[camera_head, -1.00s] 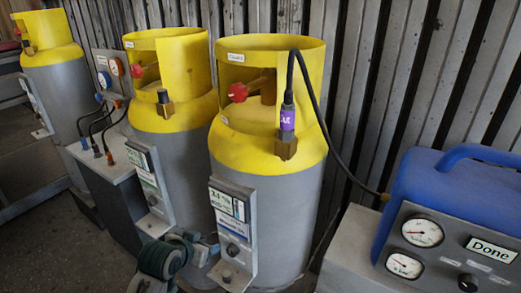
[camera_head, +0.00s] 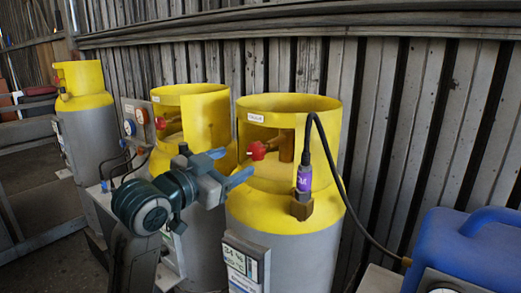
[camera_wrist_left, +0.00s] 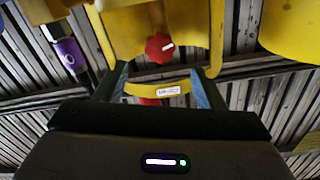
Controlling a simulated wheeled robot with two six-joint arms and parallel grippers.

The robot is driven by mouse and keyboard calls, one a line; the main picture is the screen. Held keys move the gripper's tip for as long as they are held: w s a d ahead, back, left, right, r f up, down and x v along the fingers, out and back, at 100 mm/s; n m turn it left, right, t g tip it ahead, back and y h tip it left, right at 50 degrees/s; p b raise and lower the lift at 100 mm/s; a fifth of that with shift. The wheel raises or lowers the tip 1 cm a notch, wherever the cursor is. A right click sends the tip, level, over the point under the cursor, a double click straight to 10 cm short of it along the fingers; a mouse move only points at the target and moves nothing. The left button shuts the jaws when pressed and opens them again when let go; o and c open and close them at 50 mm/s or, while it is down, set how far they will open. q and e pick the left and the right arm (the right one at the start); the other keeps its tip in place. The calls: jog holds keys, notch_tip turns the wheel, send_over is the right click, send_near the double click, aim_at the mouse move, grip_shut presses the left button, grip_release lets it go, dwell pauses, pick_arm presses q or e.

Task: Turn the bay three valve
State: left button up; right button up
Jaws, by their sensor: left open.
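The nearest yellow-and-grey cylinder (camera_head: 283,227) stands upright with a red valve knob (camera_head: 258,151) inside its yellow collar. I cannot read a bay number on it. My left gripper (camera_head: 231,165) is open and empty in front of the collar, just left of and below the knob, apart from it. In the left wrist view the red knob (camera_wrist_left: 160,47), with a white mark, sits beyond and between the open fingertips (camera_wrist_left: 159,71). The middle cylinder (camera_head: 200,105) also has a red knob (camera_head: 160,123), partly behind its collar. My right gripper does not show.
A black hose runs from a purple-tagged connector (camera_head: 304,178) on the nearest cylinder to the blue machine (camera_head: 465,250) at lower right. Another cylinder (camera_head: 85,95) stands far left. A corrugated wall (camera_head: 410,130) closes the back. A display panel (camera_head: 243,262) fronts the nearest cylinder.

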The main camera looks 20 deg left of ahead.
aim_at(254, 152)
pick_arm(q)
jog(key=p+x, duration=0.2)
jog(key=x, duration=0.7)
jog(key=shift+p, duration=0.35)
jog(key=shift+x, duration=0.8)
jog(key=shift+f, duration=0.1)
jog(key=shift+c, duration=0.2)
jog(key=c, duration=0.9)
